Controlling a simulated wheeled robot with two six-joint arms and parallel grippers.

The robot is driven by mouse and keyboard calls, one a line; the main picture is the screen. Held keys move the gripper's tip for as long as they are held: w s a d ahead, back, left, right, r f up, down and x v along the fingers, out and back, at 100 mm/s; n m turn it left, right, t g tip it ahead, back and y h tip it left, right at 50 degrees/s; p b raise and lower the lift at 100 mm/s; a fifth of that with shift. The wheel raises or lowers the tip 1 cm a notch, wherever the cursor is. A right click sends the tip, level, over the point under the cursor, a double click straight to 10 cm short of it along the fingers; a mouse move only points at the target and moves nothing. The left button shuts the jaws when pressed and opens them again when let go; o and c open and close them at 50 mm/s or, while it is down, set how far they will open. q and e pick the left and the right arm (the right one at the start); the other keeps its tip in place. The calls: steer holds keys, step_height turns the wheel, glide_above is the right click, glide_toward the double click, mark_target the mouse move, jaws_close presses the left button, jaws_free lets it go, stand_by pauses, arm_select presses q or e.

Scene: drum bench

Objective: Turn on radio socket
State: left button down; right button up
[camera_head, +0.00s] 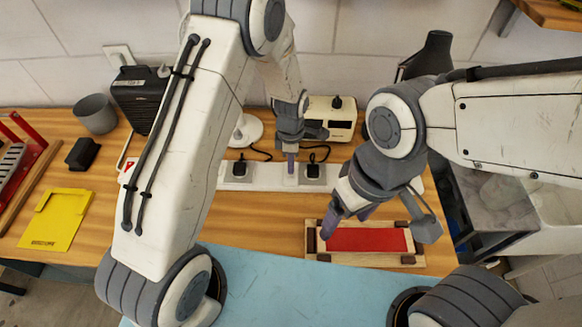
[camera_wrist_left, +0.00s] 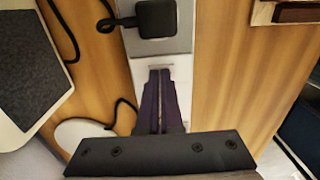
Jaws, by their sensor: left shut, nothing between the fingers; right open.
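A white power strip (camera_head: 270,178) lies across the wooden bench; it also shows in the left wrist view (camera_wrist_left: 176,72). A black plug (camera_head: 240,168) sits in its left part and another black plug (camera_head: 312,170) in its right part, also in the left wrist view (camera_wrist_left: 156,18). My left gripper (camera_head: 291,168) is shut and empty, pointing down at the strip between the plugs. In the left wrist view its purple fingertips (camera_wrist_left: 160,76) reach a small slot-like feature on the strip; contact is unclear. My right gripper (camera_head: 346,219) is open and empty above the red-based tray.
A cream device (camera_head: 340,110) stands behind the strip, beside a white round base (camera_head: 250,131). A black box-shaped device (camera_head: 135,92) and a grey cup (camera_head: 95,113) stand back left. A wooden tray with a red base (camera_head: 365,240) lies front right. Cables run behind the strip.

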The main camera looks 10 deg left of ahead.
arm_select(q)
steer(key=shift+w+a+f, duration=0.1)
steer(key=shift+f, duration=0.15)
step_height(320, 180, up, 5)
steer(key=p, duration=0.3)
steer(key=shift+w+r, duration=0.15)
step_height(320, 180, up, 9)
steer(key=b, duration=0.2)
steer(key=shift+r+b, duration=0.15)
steer(key=shift+b, duration=0.15)
steer(key=shift+r+g+b, duration=0.1)
steer(key=shift+g+b, duration=0.5)
steer(key=shift+b, duration=0.45)
